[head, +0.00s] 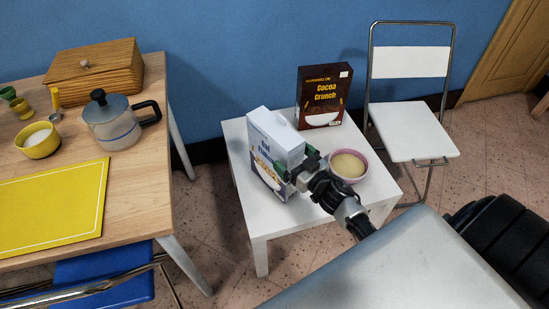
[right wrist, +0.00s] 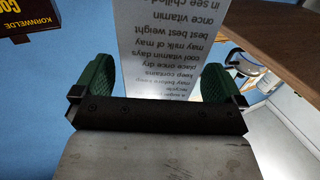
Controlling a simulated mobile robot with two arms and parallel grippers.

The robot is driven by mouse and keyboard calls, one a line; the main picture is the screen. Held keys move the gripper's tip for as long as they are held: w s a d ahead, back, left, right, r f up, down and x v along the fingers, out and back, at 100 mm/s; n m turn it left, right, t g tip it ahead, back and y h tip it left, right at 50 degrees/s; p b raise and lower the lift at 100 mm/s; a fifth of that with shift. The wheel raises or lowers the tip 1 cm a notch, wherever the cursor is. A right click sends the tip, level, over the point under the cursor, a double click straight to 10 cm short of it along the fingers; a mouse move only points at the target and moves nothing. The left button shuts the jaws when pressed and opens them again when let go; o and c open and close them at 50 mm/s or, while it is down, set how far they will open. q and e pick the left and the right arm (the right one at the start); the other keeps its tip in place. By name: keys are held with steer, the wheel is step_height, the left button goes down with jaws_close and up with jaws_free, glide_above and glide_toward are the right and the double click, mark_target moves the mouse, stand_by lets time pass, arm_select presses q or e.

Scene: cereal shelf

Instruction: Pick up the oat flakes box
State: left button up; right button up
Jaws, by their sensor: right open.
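The oat flakes box (head: 265,138), white and blue with a bowl picture on its front, stands upright on the small white table. My right gripper (head: 298,166) is at its right narrow side, open. In the right wrist view the box's white side panel with printed text (right wrist: 165,45) lies between the two green fingers of the gripper (right wrist: 156,82), one finger beside each face. I cannot tell whether either finger touches it. Part of the box front is hidden by the gripper in the head view. My left gripper is not in view.
A brown Cocoa Crunch box (head: 323,97) stands behind on the white table (head: 243,165). A pink bowl (head: 349,165) is close to my right gripper. A white folding chair (head: 411,130) is at right.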

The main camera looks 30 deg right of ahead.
steer(key=shift+w+a, duration=0.15)
steer(key=shift+w, duration=1.05)
steer(key=shift+f, duration=0.1)
steer(key=c, duration=1.4)
steer(key=shift+c, duration=1.4)
steer(key=shift+r, duration=0.2)
